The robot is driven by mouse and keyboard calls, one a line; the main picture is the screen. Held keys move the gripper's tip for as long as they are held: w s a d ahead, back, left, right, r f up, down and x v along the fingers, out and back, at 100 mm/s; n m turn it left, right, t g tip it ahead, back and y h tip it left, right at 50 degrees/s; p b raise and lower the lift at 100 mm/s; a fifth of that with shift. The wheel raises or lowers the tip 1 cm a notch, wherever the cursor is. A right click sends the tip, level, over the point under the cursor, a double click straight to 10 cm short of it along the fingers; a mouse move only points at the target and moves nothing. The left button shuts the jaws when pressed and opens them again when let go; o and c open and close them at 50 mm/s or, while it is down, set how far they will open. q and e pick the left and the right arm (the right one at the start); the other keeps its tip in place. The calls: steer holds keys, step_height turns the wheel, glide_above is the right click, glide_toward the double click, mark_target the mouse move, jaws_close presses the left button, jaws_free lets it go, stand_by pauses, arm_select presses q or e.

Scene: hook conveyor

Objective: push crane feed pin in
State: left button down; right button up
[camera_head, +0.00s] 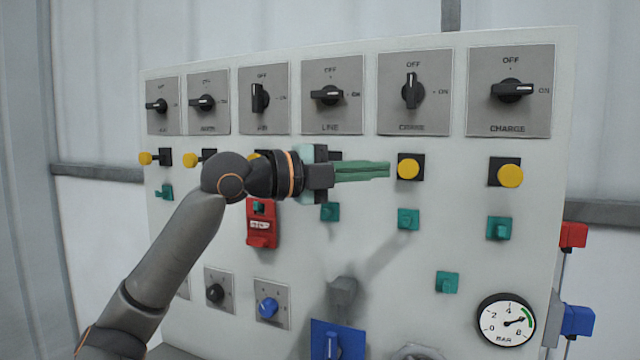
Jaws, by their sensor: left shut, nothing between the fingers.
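The crane feed pin is a yellow round knob (408,168) on a black block, below the crane switch (412,91) on the grey panel. The crane switch handle stands upright, toward OFF. My left gripper (386,170) comes in from the left with its green fingers shut and empty. The fingertips appear right beside the left edge of the black block; I cannot tell whether they touch it. My left arm and gripper hide the yellow pins of the middle columns in part. My right gripper is not in view.
Another yellow knob (510,175) is to the right, under the charge switch (511,91). A teal knob (408,218) is below the crane pin. A red block (262,222), a blue knob (268,308) and a pressure gauge (505,320) are lower on the panel.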

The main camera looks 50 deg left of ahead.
arm_select(q)
steer(key=b+v, duration=0.2)
steer(key=v, duration=0.5)
steer(key=shift+b, duration=0.35)
steer(key=shift+w+a+f, duration=0.1)
steer(key=shift+w+a, duration=0.05)
